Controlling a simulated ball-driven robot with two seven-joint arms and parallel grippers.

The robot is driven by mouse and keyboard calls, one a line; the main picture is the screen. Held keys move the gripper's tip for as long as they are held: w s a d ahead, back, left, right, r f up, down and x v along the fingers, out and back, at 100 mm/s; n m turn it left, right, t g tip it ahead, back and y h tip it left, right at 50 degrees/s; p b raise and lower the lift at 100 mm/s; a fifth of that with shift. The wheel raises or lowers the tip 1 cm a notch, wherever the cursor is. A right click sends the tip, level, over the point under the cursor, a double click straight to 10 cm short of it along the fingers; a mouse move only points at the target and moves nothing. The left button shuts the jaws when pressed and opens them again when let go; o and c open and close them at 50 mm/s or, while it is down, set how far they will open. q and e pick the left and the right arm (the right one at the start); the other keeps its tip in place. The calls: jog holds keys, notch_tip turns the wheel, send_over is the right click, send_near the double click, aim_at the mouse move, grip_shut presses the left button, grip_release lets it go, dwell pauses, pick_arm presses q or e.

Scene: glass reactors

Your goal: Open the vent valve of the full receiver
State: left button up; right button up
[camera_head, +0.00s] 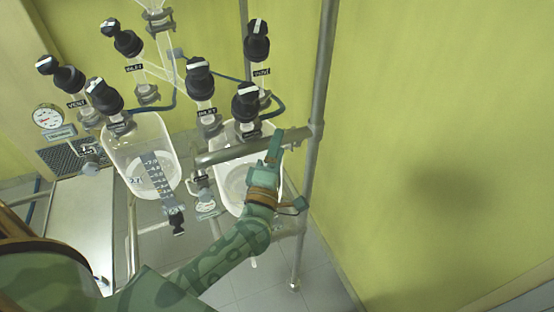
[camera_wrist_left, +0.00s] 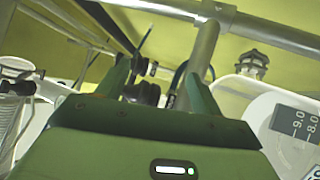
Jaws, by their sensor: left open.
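Two clear glass receivers hang side by side in the head view, a left one (camera_head: 118,160) with a blue level scale and a right one (camera_head: 228,190). I cannot tell which is full. The left receiver's black vent knob (camera_head: 68,79) has a white-marked top and a VENT label below. The right receiver's vent knob (camera_head: 257,46) stands at the back by another VENT label. My left gripper (camera_head: 273,148) is raised in front of the right receiver, below its knobs, apart from the vent knob. It is open; its fingers (camera_wrist_left: 158,75) frame dark knobs in the wrist view.
More black knobs (camera_head: 199,78) stand close together above the receivers, among glass tubes and blue hoses. A horizontal metal bar (camera_head: 228,154) crosses by my left gripper and joins an upright pole (camera_head: 319,100). A gauge (camera_head: 48,116) is at left. Space right of the pole is clear.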

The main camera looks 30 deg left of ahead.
pick_arm(q)
jog(key=shift+w+f+m, duration=0.1)
jog(key=shift+f+m, duration=0.2)
jog(key=shift+f, duration=0.15)
pick_arm(e)
jog(key=shift+w+a+f, duration=0.1)
jog(key=shift+w+a, duration=0.05)
jog(key=shift+a, duration=0.1)
jog(key=shift+d, duration=0.15)
